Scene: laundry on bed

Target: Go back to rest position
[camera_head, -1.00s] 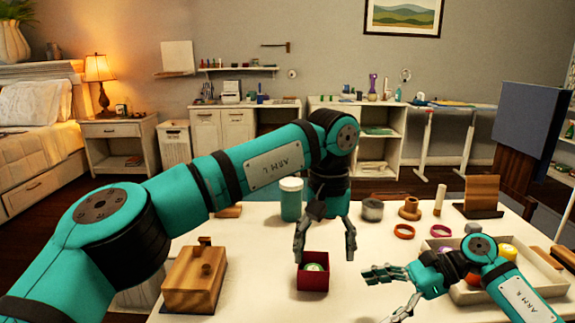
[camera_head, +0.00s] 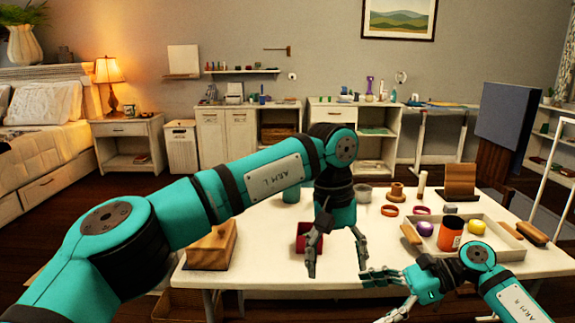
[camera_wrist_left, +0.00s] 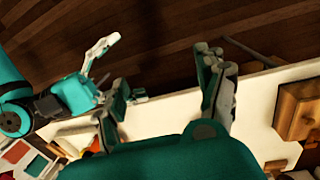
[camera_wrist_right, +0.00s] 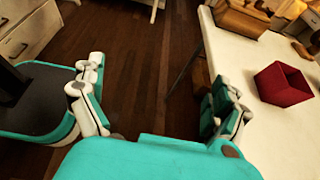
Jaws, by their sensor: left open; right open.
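My left gripper (camera_head: 337,268) is open and empty, pointing down in front of the table's near edge. It also shows open in the left wrist view (camera_wrist_left: 165,88). My right gripper (camera_head: 379,298) is open and empty, lower and to the right of the left one, clear of the table. It shows open in the right wrist view (camera_wrist_right: 158,90), over dark floor. The white table (camera_head: 262,262) stands just beyond both grippers. A small red box (camera_head: 302,236) sits on it, partly hidden behind my left gripper.
A wooden box (camera_head: 208,250) is at the table's left. A tray (camera_head: 505,243) at the right holds an orange can (camera_head: 451,234) and balls. A wooden stand (camera_head: 460,182) is at the back. Dark floor (camera_wrist_right: 135,40) is open before the table.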

